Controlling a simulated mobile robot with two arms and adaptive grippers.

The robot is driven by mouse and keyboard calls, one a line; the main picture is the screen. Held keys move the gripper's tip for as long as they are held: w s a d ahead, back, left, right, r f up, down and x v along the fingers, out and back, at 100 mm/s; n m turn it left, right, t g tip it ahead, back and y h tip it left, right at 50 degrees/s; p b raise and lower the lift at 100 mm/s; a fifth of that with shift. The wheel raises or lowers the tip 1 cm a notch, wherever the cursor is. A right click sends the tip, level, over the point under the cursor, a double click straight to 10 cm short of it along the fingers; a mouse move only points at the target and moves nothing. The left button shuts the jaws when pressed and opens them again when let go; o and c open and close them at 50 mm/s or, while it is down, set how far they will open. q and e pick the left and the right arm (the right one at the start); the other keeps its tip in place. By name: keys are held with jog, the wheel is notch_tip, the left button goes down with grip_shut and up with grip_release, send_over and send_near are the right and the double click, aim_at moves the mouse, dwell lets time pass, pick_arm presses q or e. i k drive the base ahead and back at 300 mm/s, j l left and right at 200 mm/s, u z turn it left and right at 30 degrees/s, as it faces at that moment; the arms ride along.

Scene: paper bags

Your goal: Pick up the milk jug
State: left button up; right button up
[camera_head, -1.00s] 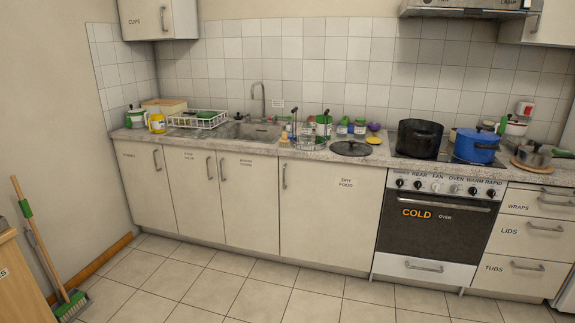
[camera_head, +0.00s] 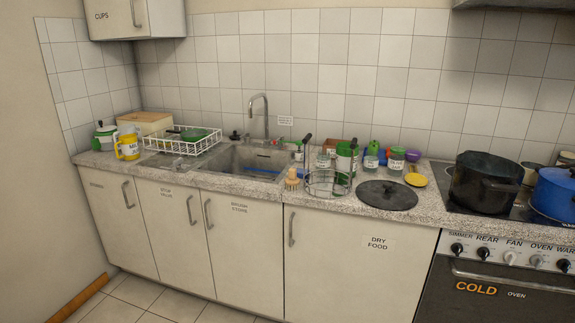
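The milk jug looks to be the yellow jug (camera_head: 127,147) with a white label and a handle on its left side. It stands upright at the left end of the counter. The label's writing is too small to read surely. Neither of my grippers shows in the head view.
The grey speckled counter (camera_head: 345,203) has a white dish rack (camera_head: 185,145) right of the jug, then a sink (camera_head: 243,165). A green-and-white canister (camera_head: 104,137) and a wooden box (camera_head: 145,123) stand close beside and behind the jug. A black pot (camera_head: 485,183) sits on the stove.

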aim_at(128, 144)
jog(key=i+u, duration=0.15)
jog(key=i, duration=0.3)
jog(key=i+l+u, duration=0.15)
jog(key=i, duration=0.3)
jog(key=i+l+u, duration=0.2)
jog(key=i, duration=0.2)
jog(key=i+j, duration=0.4)
jog(key=i+j+z, duration=0.15)
jog(key=i+j, duration=0.3)
jog(key=j, duration=0.1)
